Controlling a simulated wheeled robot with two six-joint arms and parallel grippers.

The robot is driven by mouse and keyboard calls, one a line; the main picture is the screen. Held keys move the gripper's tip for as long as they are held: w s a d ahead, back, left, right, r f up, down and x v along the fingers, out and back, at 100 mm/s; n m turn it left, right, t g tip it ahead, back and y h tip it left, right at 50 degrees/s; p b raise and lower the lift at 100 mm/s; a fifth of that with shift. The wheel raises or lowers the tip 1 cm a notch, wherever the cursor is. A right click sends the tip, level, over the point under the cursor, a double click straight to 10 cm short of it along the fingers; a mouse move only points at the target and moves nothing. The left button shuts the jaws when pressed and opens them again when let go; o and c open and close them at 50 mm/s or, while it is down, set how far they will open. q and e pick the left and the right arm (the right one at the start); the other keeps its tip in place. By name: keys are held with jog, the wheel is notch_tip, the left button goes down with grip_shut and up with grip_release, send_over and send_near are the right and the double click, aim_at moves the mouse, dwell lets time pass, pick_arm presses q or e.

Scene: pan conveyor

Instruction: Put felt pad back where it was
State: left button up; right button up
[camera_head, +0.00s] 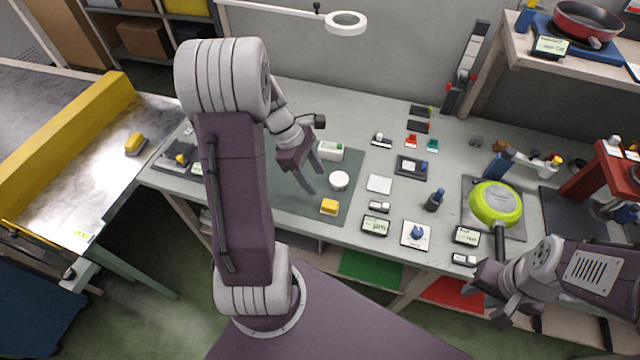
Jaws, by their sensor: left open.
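A flat white square (379,184) lies on the bench right of the dark green mat (285,200); it may be the felt pad, but I cannot tell for sure. A round white piece (339,180) sits on the mat. My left gripper (316,182) is open and empty, just left of the round white piece, fingers pointing down over the mat. A yellow block (329,206) lies on the mat nearer to me. My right gripper (484,300) is at the bench's front edge at lower right; its jaws are too unclear to read.
A green pan (494,204) lies on a dark plate at the right. A white-green box (330,151) stands behind the round piece. Small displays (375,225) and a dark bottle (433,200) stand near the front. A conveyor (110,165) with a yellow guard is at left.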

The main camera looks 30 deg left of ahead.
pick_arm(q)
jog(key=s+d+f+m+y, duration=0.1)
jog(key=s+d+m+y, duration=0.3)
jog(key=m, duration=1.6)
jog(key=s+d, duration=0.3)
jog(key=d, duration=0.2)
jog(key=shift+d, duration=0.15)
jog(key=shift+s, duration=0.15)
